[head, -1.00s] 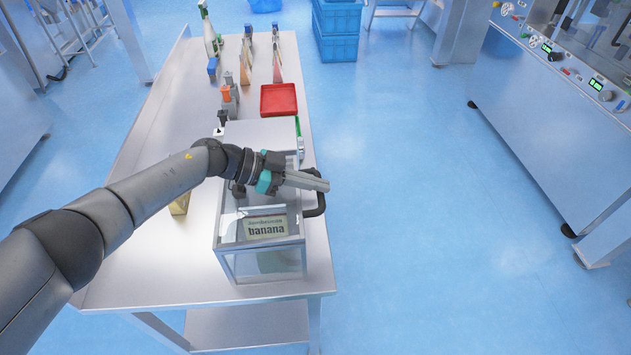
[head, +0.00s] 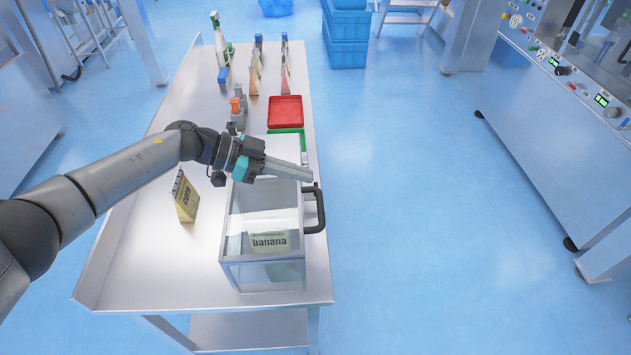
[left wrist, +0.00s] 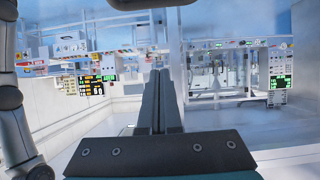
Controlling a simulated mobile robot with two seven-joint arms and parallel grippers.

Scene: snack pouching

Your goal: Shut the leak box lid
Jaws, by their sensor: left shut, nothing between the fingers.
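The leak box is a clear box with metal edges (head: 262,263) near the front of the steel table. Its black handle (head: 321,210) sticks out on the right side. The clear lid seems to lie across the top, but I cannot tell whether it is fully down. A banana pouch (head: 269,241) shows inside through the clear walls. My left gripper (head: 310,174) is shut and empty, reaching right above the back part of the box. Its tips are close to the back end of the handle; contact cannot be told. The closed fingers also show in the left wrist view (left wrist: 158,100). My right gripper is out of view.
A corn pouch (head: 186,198) stands left of the box. Bottles and pouches stand farther back. The steel table (head: 150,255) is clear at front left. Floor right of the table is free.

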